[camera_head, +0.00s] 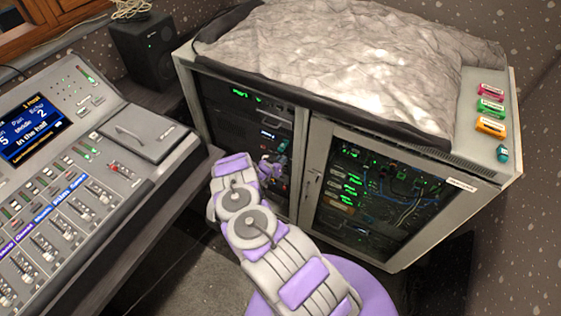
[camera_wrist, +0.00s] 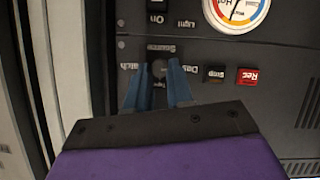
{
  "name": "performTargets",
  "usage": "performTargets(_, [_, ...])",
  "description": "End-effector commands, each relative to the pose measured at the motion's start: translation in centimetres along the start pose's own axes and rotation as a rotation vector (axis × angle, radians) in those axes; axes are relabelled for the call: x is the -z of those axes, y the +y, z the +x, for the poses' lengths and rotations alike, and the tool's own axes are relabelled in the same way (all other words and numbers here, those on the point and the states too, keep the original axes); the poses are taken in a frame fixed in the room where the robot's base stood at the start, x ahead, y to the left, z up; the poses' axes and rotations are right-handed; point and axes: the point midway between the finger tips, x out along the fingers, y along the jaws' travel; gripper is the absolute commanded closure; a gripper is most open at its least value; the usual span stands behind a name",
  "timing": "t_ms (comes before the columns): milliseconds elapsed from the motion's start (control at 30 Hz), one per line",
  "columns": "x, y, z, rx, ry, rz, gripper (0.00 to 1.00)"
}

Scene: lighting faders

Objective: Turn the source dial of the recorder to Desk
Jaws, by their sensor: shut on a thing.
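The recorder's front panel (camera_wrist: 290,60) fills the wrist view, with its lettering upside down. The source dial (camera_wrist: 157,68) is a small dark round knob under the word "Source". My gripper (camera_wrist: 158,76) has its two blue fingers on either side of the dial, shut on it. "Tape" shows between the fingers, and a label ending in "atch" is partly hidden by the left finger. In the head view, my gripper (camera_head: 270,170) reaches the left bay of the grey rack cabinet (camera_head: 305,150); the dial is hidden there.
Beside the dial are a stop button (camera_wrist: 214,73), a red Rec button (camera_wrist: 248,77), a Light switch (camera_wrist: 157,18) and a round gauge (camera_wrist: 236,12). The mixing desk (camera_head: 140,180) stands left of my arm. The cabinet's right glass door (camera_head: 385,195) is closed.

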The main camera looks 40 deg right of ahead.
Motion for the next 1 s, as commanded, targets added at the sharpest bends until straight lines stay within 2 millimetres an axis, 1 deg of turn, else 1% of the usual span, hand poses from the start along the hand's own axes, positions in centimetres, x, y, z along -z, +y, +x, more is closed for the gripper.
performTargets(200, [-0.06,-0.24,-0.03,-0.019,-0.004,-0.048,1.00])
performTargets(667, [-0.01,-0.30,-0.06,-0.023,-0.004,-0.061,1.00])
performTargets(700, [0.00,-0.32,-0.07,-0.022,-0.004,-0.061,0.77])
performTargets(933, [0.02,-0.20,-0.05,-0.024,-0.004,-0.059,0.55])
performTargets(1000, [0.04,-0.19,-0.05,-0.024,-0.004,-0.059,0.53])
